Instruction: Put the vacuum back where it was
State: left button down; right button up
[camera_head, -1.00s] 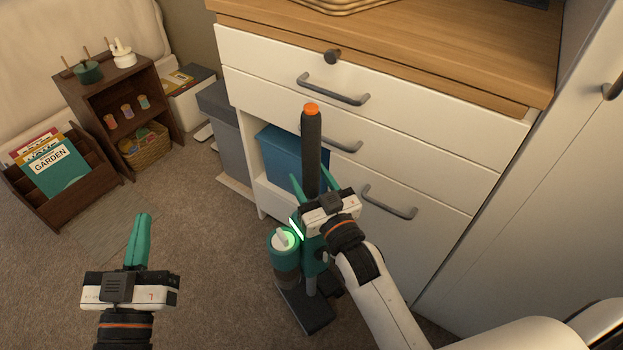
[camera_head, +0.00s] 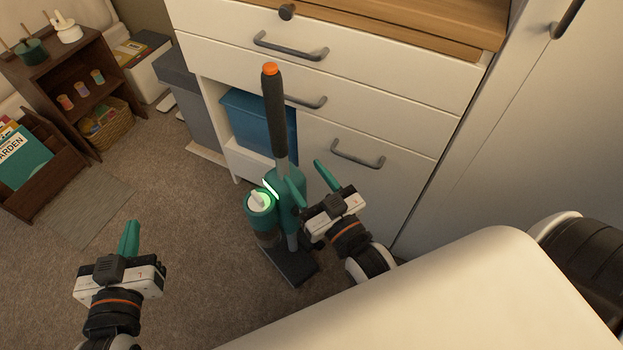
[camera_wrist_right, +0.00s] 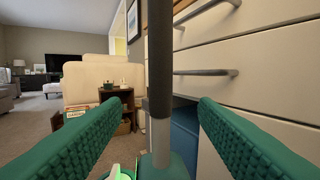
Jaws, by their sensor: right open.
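The vacuum (camera_head: 286,190) stands upright on the carpet in front of the white drawer cabinet. It has a dark handle with an orange top, a teal body with a lit green ring, and a dark floor head. My right gripper (camera_head: 308,180) is open beside the vacuum, to its right in the head view. In the right wrist view the vacuum's pole (camera_wrist_right: 160,90) shows beyond and between the two spread teal fingers, and nothing is clasped. My left gripper (camera_head: 130,238) hangs over the carpet at lower left, away from the vacuum; its finger gap cannot be made out.
The white cabinet (camera_head: 390,110) with protruding handles stands right behind the vacuum. A blue bin (camera_head: 258,122) sits in its open niche, with a grey bin (camera_head: 184,100) to the left. A dark wooden shelf (camera_head: 60,85) stands further left.

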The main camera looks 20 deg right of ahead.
pick_arm(q)
jog(key=shift+s+a+f, duration=0.1)
jog(key=shift+f, duration=0.2)
pick_arm(e)
jog(key=r+g, duration=0.2)
jog(key=a+r+n+g, duration=0.1)
jog(key=g, duration=0.1)
jog(key=shift+s+r+y, duration=0.2)
jog(key=shift+s+y, duration=0.05)
jog(key=shift+y, duration=0.15)
